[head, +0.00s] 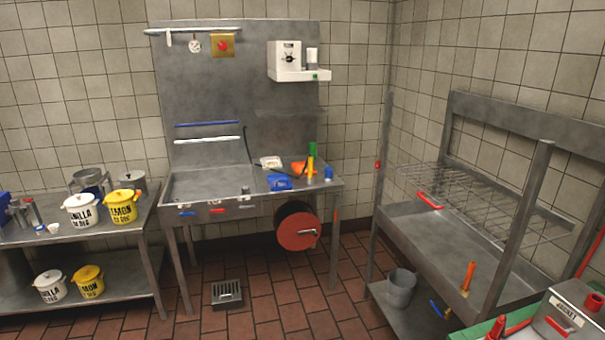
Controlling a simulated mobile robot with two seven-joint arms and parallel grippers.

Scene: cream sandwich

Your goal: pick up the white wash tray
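A small white item (271,162) lies at the back of the steel sink unit's right-hand worktop. It looks like a shallow tray, but it is too small in the picture to be sure that it is the white wash tray. A blue tray or tub (279,182) sits just in front of it. An orange item (302,168) lies to its right. Neither of my grippers shows in the head view.
The steel sink unit (212,190) stands against the back wall, with a red-ended drum (297,231) below. A table with labelled tubs (80,210) is at left. A steel rack (425,235) and a grey bucket (401,286) are at right. A floor grate (227,294) lies on mostly open tiles.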

